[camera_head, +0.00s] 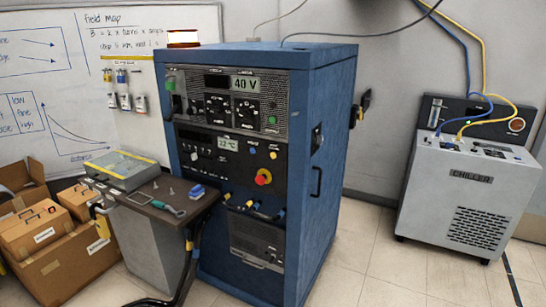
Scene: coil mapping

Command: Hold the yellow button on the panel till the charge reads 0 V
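A tall blue cabinet (322,110) stands in the middle, with black control panels on its front. A small yellow button (273,155) appears on the lower panel, right of a small blue one (252,150). A red mushroom knob on a yellow base (263,177) sits below the yellow button. My gripper is not in view, and nothing touches the panel buttons.
A small shelf (155,201) with tools juts out at the cabinet's left front. Cardboard boxes (75,257) stand at left. A grey chiller (465,190) with hoses stands at right. Floor between cabinet and chiller is clear.

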